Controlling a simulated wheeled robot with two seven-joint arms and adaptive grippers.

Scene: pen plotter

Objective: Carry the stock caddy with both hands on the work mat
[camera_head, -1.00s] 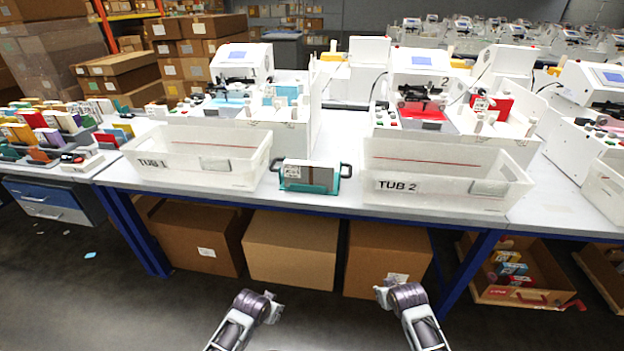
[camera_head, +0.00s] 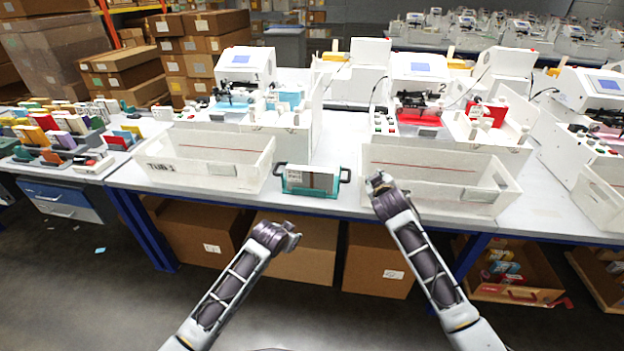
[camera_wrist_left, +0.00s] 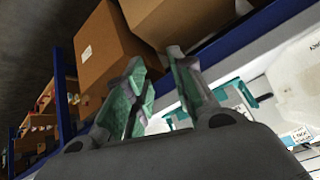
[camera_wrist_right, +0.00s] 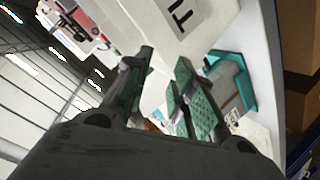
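The stock caddy (camera_head: 312,191) is a teal tray with a pale and brown block in it and a black handle at each end. It sits on the table between two white tubs. My left gripper (camera_head: 291,238) is below and in front of the table edge, apart from the caddy. My right gripper (camera_head: 377,181) is just right of the caddy's right handle, by the second tub. Both wrist views show spread, empty fingers. Part of the caddy shows in the right wrist view (camera_wrist_right: 246,88) and in the left wrist view (camera_wrist_left: 236,112). I cannot make out a work mat.
The tub on the left (camera_head: 205,178) and Tub 2 (camera_head: 440,192) flank the caddy closely. White plotter machines stand behind. Cardboard boxes (camera_head: 375,262) sit under the table, behind its blue front rail. Coloured stock fills a bench at far left.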

